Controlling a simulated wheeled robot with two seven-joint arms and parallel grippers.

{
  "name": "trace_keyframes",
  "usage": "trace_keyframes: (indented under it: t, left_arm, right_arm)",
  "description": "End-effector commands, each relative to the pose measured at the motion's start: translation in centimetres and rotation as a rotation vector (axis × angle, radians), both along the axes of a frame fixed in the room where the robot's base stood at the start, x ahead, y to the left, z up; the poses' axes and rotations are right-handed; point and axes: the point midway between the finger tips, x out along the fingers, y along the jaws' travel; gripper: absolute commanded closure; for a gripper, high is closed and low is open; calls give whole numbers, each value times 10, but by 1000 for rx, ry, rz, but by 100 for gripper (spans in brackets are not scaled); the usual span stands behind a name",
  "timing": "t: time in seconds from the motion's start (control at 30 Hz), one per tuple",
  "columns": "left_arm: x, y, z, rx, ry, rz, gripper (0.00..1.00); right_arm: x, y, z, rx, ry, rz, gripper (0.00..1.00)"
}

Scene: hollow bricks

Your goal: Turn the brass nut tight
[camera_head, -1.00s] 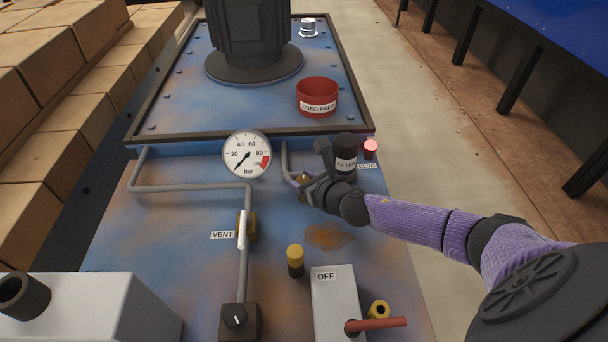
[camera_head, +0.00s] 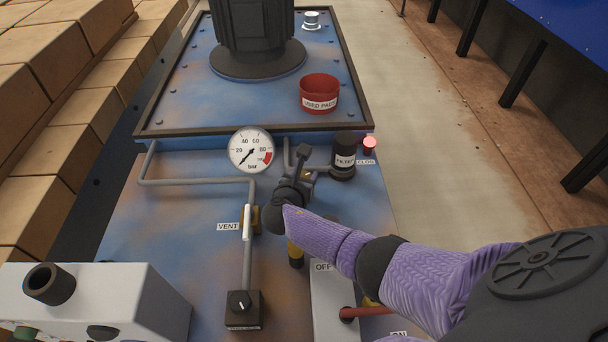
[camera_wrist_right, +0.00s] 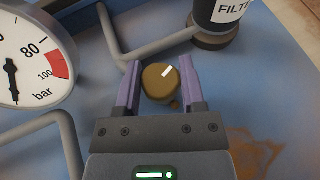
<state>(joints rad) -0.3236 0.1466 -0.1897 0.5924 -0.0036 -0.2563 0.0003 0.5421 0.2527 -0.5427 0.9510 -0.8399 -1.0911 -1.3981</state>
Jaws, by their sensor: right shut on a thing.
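The brass nut (camera_wrist_right: 158,84) shows in the right wrist view as a round brown-gold piece with a white mark on its face, on the grey pipe line. My right gripper (camera_wrist_right: 160,78) has its two purple fingers on either side of the nut and is shut on it. In the head view the right gripper (camera_head: 308,174) is at the pipe end between the gauge and the filter, and it mostly hides the nut. My left gripper is in neither view.
The pressure gauge (camera_head: 250,150) stands left of the gripper, its needle low on the scale. The black filter (camera_head: 344,152) and the lit red clog lamp (camera_head: 369,146) are close on the right. The vent valve (camera_head: 248,221) is nearer, at left. A red used-pads cup (camera_head: 319,89) stands behind.

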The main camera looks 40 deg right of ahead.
Motion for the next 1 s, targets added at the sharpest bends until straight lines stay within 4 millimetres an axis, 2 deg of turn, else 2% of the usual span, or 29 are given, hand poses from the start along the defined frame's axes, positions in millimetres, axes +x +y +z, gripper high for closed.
trace_keyframes:
  t: [0.2,0.5,1.0]
  left_arm:
    - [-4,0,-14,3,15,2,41]
    - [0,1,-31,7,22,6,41]
    - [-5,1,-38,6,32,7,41]
  right_arm:
    - [1,1,-4,1,0,-182,100]
    - [1,0,-3,1,1,-363,100]
    - [0,-1,0,0,0,-460,100]
